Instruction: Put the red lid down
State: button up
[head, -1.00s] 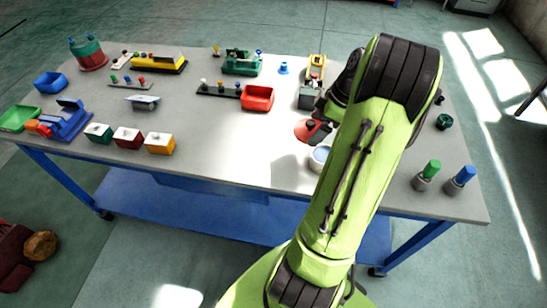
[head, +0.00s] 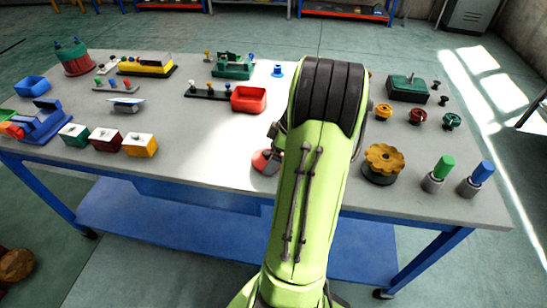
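The red lid (head: 264,162) shows just left of my green arm, over the front middle of the grey table (head: 215,150). My gripper (head: 274,150) is at the lid, mostly hidden behind my arm; only a grey part shows against the lid. The lid has travelled with the gripper, so it appears held. The fingertips are hidden. I cannot tell whether the lid touches the table.
A red tray (head: 249,99) lies behind the lid. Yellow, dark red and green blocks stand at the front left, the yellow one (head: 139,145) nearest. A mustard knob (head: 383,163) and green and blue pegs stand right of my arm. The table left of the lid is clear.

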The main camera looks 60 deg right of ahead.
jog(key=shift+r, duration=0.1)
jog(key=shift+f, duration=0.2)
jog(key=o, duration=0.7)
jog(key=shift+r, duration=0.1)
